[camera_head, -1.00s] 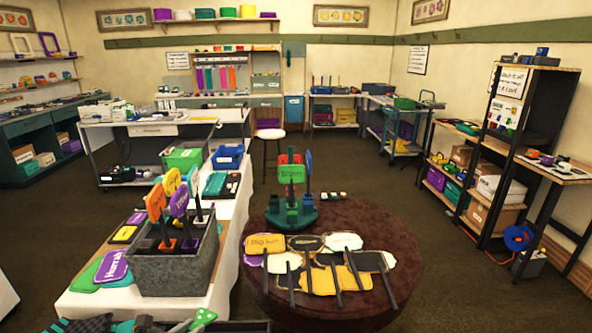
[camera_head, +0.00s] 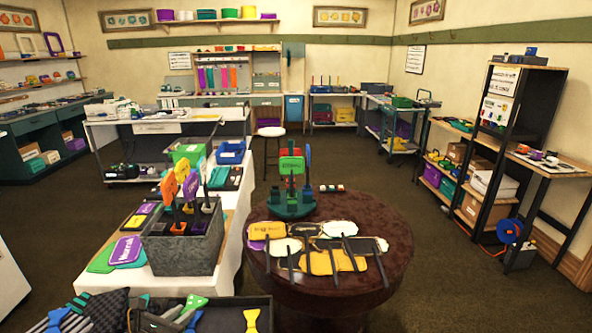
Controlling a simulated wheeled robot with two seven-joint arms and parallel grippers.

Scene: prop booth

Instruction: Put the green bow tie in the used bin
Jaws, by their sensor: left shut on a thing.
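A green bow tie (camera_head: 195,303) shows at the bottom left, over a dark tray (camera_head: 232,301) near the front of the white-covered table. My left gripper (camera_head: 176,316) is low at the bottom edge, partly cut off, and shut on the green bow tie. A yellow bow tie (camera_head: 251,320) lies in the tray to its right. Patterned and striped ties (camera_head: 105,309) lie to its left. I cannot make out which container is labelled as the used bin. My right gripper is not in view.
A grey felt box (camera_head: 182,254) with paddle signs stands on the white-covered table (camera_head: 232,222), beyond the tray. A round brown table (camera_head: 392,231) to the right holds paper signs and a green stand (camera_head: 291,205). Open floor lies right of it, before a dark shelf (camera_head: 510,135).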

